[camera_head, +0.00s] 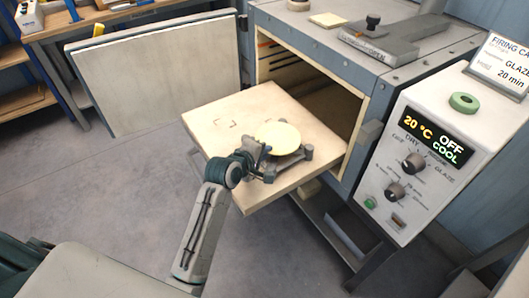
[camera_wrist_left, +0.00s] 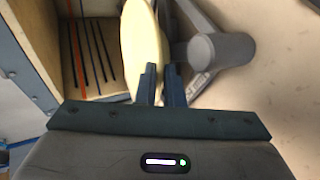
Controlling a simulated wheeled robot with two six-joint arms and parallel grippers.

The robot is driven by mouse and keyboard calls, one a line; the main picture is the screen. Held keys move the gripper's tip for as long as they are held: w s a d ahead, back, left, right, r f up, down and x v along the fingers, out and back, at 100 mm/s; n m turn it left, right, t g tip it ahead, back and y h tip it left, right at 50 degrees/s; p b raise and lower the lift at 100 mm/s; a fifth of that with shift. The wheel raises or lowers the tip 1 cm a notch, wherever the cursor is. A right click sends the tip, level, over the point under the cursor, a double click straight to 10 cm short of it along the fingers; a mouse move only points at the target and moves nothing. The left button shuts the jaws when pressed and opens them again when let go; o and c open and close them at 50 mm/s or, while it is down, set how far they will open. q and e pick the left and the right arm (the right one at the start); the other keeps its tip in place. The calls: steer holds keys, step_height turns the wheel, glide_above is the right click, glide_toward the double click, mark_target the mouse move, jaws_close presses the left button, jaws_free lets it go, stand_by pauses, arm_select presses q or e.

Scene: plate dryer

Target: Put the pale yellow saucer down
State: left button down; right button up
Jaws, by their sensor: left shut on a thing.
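The pale yellow saucer (camera_head: 278,136) is in my left gripper (camera_head: 264,154), above the pulled-out pale shelf (camera_head: 215,124) of the kiln-like dryer. In the left wrist view the saucer (camera_wrist_left: 143,38) shows as a tilted pale disc, its edge at the closed fingertips of my left gripper (camera_wrist_left: 161,80). A grey three-armed stand (camera_head: 294,161) is on the shelf, beneath or just beside the saucer; the stand (camera_wrist_left: 225,50) also shows in the wrist view. I cannot tell whether saucer and stand touch. My right gripper is not in view.
The dryer's open chamber (camera_head: 320,98) is behind the shelf. Its control box (camera_head: 455,130), reading "20 °C OFF COOL", stands at the right. The open door panel (camera_head: 165,80) is at the left. The shelf's left part is bare apart from a small corner-bracket mark.

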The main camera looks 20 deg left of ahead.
arm_select(q)
steer(key=shift+f, duration=0.4)
steer(key=c, duration=1.8)
jaws_free()
steer(key=b+v, duration=0.1)
steer(key=v, duration=1.1)
steer(key=shift+a, duration=0.1)
